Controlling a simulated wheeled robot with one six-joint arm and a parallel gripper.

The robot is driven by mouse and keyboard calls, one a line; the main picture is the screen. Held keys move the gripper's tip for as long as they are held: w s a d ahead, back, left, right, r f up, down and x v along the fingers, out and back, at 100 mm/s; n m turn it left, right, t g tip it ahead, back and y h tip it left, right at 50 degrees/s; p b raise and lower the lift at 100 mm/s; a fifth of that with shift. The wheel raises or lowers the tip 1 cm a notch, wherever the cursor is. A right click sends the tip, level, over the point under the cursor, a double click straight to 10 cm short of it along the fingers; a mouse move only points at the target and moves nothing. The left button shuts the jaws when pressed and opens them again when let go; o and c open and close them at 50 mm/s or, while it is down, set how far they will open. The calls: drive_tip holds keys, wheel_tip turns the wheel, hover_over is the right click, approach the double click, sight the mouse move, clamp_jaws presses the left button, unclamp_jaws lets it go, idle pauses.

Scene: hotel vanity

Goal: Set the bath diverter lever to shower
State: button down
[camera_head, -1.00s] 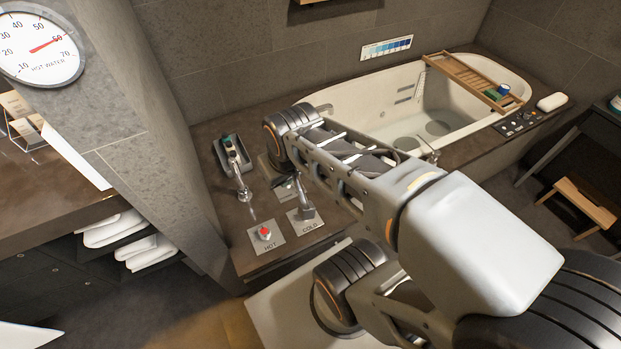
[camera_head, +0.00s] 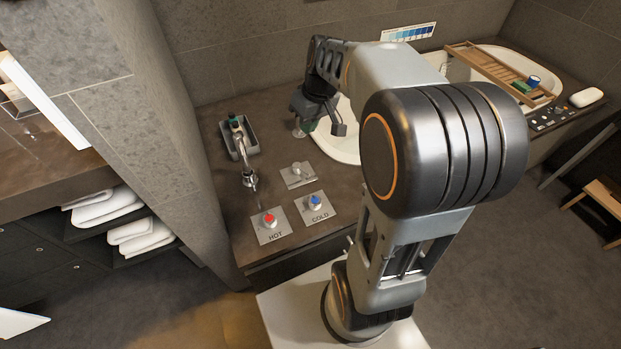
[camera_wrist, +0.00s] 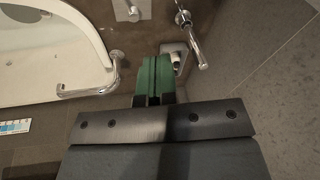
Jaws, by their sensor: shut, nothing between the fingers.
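The bath diverter appears to be the small chrome lever on a square plate (camera_head: 297,175), behind the hot and cold knobs on the tub deck. It also shows at the top of the wrist view (camera_wrist: 131,9). Its lettering is too small to read, so I cannot tell its setting. My gripper (camera_head: 310,126) is over the deck, behind and slightly right of the lever, and apart from it. In the wrist view its green fingertips (camera_wrist: 153,80) are together with nothing between them. A chrome tub spout (camera_wrist: 90,88) is to their left; the gripper partly hides it in the head view.
The red-topped hot knob (camera_head: 269,221) and blue-topped cold knob (camera_head: 315,203) are at the deck's front. A chrome fixture (camera_head: 243,162) and grey tray (camera_head: 249,130) stand left of the lever. The white tub (camera_head: 347,150) is to the right, partly hidden by my arm.

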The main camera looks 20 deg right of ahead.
drive_tip(key=w+d+f+n+y+b, duration=0.1)
drive_tip(key=w+d+f+b, duration=0.3)
drive_tip(key=f, duration=0.5)
drive_tip(key=w+d+f+n+y+b, duration=0.2)
drive_tip(key=w+d+f+b, duration=0.3)
drive_tip(key=d+f, duration=0.4)
drive_tip(key=shift+w+d+f+b, duration=0.25)
drive_tip(key=shift+w+f, duration=0.35)
drive_tip(key=shift+w, duration=0.3)
drive_tip(key=shift+a, duration=0.1)
drive_tip(key=b+x, duration=0.3)
drive_tip(key=x, duration=0.7)
drive_tip(key=shift+s+a+f+b, duration=0.35)
drive_tip(key=shift+a+f, duration=0.25)
drive_tip(key=shift+a, duration=0.2)
drive_tip(key=shift+s+a+f, duration=0.2)
drive_tip(key=shift+a, duration=0.2)
drive_tip(key=shift+s+a+f, duration=0.2)
drive_tip(key=shift+a, duration=0.15)
